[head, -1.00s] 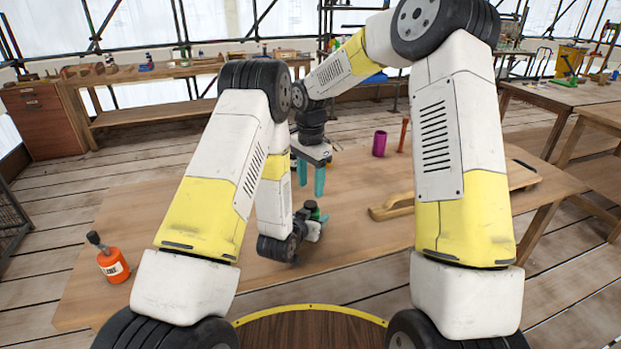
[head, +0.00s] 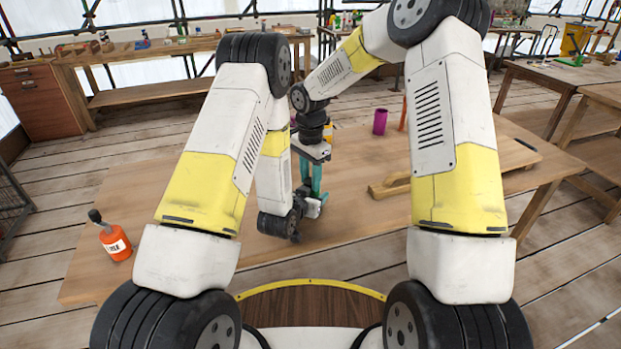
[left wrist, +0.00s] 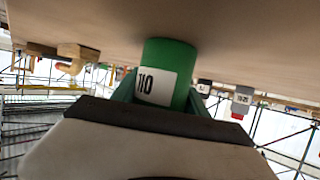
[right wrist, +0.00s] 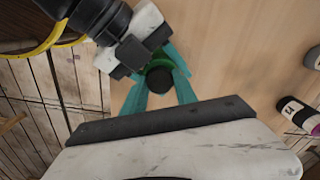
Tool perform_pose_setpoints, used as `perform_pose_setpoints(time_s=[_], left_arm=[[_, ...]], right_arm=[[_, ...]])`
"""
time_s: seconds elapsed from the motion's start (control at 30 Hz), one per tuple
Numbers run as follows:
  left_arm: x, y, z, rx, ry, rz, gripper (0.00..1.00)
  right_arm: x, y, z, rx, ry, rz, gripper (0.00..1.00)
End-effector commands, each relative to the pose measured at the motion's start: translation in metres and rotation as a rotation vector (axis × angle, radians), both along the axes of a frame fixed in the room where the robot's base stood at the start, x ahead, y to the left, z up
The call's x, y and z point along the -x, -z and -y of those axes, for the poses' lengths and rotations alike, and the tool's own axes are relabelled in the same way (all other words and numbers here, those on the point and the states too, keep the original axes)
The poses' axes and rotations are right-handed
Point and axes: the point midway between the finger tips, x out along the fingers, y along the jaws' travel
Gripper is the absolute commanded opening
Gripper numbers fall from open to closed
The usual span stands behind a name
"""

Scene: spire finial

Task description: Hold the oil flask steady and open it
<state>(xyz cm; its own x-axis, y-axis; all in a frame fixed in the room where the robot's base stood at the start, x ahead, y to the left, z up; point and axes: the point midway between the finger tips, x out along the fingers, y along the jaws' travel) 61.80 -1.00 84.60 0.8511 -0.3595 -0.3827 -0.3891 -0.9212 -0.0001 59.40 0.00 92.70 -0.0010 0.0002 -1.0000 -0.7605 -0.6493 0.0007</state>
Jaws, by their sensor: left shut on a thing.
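The oil flask is a green cylinder with a white label reading 110 in the left wrist view (left wrist: 180,65). My left gripper (left wrist: 160,95) is shut on its body, one finger on each side. In the right wrist view the flask's dark round cap (right wrist: 160,80) is seen from above. My right gripper (right wrist: 160,88) points down over it, its teal fingers apart on either side of the cap; contact cannot be told. In the head view my right gripper (head: 310,192) is just above my left gripper (head: 312,208), and the flask is mostly hidden.
An orange bottle with a dark top (head: 115,243) stands at the table's left. A purple cup (head: 380,122) and an orange upright thing (head: 403,115) stand at the back. A wooden float (head: 388,188) and a board (head: 515,153) lie to the right. The table's left half is mostly clear.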

Motion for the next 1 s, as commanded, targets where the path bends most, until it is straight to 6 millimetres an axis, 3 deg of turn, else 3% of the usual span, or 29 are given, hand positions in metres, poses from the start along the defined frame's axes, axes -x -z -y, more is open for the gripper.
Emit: perform_pose_setpoints(time_s=[0.27,0.7,0.83,1.0], left_arm=[[-0.0002,-0.0002,0.0001,0.000,0.000,0.001,0.00],[-0.0002,-0.0002,0.0002,0.000,0.000,0.001,0.00],[-0.0001,-0.0001,0.0002,0.000,0.000,0.001,0.00],[0.0000,-0.0002,0.0001,0.000,0.000,0.001,0.00]], right_arm=[[-0.0001,-0.0003,-0.0001,0.000,-0.064,0.000,0.00],[-0.0003,-0.0007,0.0000,-0.002,-0.959,0.001,0.00],[-0.0002,-0.0009,-0.0001,-0.002,-1.118,0.001,0.00],[-0.0002,-0.0010,-0.0002,-0.002,-1.177,0.001,0.00]])
